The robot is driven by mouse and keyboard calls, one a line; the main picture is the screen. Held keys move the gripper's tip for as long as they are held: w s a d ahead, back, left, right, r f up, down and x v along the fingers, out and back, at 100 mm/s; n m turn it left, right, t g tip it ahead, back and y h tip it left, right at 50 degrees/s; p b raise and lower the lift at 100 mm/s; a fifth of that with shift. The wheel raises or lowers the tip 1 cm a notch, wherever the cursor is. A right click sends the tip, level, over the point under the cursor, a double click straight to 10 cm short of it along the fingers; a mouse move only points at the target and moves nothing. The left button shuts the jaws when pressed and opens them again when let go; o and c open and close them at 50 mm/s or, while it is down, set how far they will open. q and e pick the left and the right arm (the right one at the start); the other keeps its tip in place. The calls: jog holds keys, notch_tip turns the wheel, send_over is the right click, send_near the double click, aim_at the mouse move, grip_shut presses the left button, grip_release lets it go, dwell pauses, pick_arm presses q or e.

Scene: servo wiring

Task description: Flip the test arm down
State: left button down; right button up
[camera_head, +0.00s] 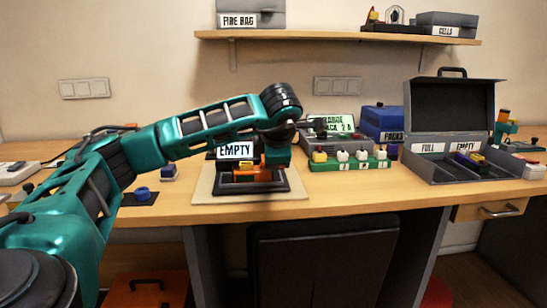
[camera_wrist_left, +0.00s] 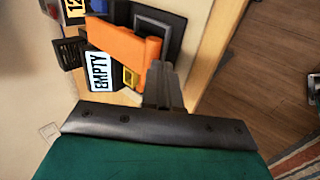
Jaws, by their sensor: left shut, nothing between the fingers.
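The orange part (camera_head: 252,175), which looks like the test arm, sits low on a black stand on a beige board (camera_head: 208,187). It lies roughly level there, below the white EMPTY sign (camera_head: 234,151). My left wrist is above the right side of the stand and hides part of it. In the left wrist view my left gripper (camera_wrist_left: 160,70) is shut and empty. Its fingers overlap the lower edge of the orange part (camera_wrist_left: 125,45) in the picture; I cannot tell whether they touch. The EMPTY sign (camera_wrist_left: 98,72) is beside the orange part. My right gripper is out of view.
A row of green blocks with coloured knobs (camera_head: 350,163) stands right of the board. An open grey case (camera_head: 450,120) with FULL and EMPTY labels stands further right. A blue knob on a dark pad (camera_head: 142,194) is left of the board. The table front is mostly clear.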

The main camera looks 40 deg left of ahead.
pick_arm(q)
jog(key=shift+s+f, duration=0.1)
jog(key=shift+f, duration=0.2)
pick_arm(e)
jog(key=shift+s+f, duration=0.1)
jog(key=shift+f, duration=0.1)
pick_arm(q)
jog(key=p+v, duration=0.3)
jog(key=v, duration=1.1)
jog(key=shift+w+a+r+p, duration=0.25)
jog(key=shift+a+r+p, duration=0.05)
jog(key=shift+r+p, duration=0.1)
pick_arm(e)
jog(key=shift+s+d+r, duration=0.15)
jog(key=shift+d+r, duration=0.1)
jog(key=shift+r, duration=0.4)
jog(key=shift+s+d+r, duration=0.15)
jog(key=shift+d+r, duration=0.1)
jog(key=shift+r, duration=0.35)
pick_arm(q)
jog(key=shift+a, duration=0.1)
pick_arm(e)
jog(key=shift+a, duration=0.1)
